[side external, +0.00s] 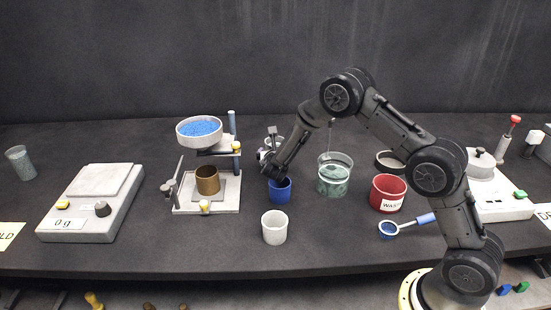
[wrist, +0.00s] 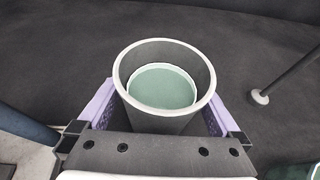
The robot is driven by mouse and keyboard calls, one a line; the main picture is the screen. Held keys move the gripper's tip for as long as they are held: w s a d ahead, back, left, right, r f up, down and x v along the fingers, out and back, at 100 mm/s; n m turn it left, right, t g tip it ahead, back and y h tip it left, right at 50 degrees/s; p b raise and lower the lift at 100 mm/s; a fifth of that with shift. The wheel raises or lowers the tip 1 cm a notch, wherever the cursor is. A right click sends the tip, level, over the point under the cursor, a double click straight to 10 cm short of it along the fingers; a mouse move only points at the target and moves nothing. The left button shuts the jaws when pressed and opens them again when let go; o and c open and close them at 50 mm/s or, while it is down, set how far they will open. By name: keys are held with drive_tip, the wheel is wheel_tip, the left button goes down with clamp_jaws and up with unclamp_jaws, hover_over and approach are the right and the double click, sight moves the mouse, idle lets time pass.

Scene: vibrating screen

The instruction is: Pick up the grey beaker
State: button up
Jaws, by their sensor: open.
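The grey beaker (wrist: 165,118) stands upright in the wrist view, with a pale rim and a grey-green surface inside. My gripper (wrist: 158,108) is open, with one purple finger on each side of the beaker. I cannot tell whether either finger touches it. In the side external view my gripper (side external: 268,158) is low at the back of the table, behind the blue cup. Only a pale rim of the beaker (side external: 274,138) seems to show there; my gripper hides most of the rest.
A blue cup (side external: 280,192) and a white cup (side external: 274,228) stand in front of my gripper. The screen stand (side external: 223,205) with a blue-filled bowl (side external: 199,129) is to the left. A glass beaker (side external: 333,178) and a red container (side external: 387,192) are to the right.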

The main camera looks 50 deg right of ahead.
clamp_jaws()
drive_tip(key=shift+r, duration=0.1)
idle(0.4)
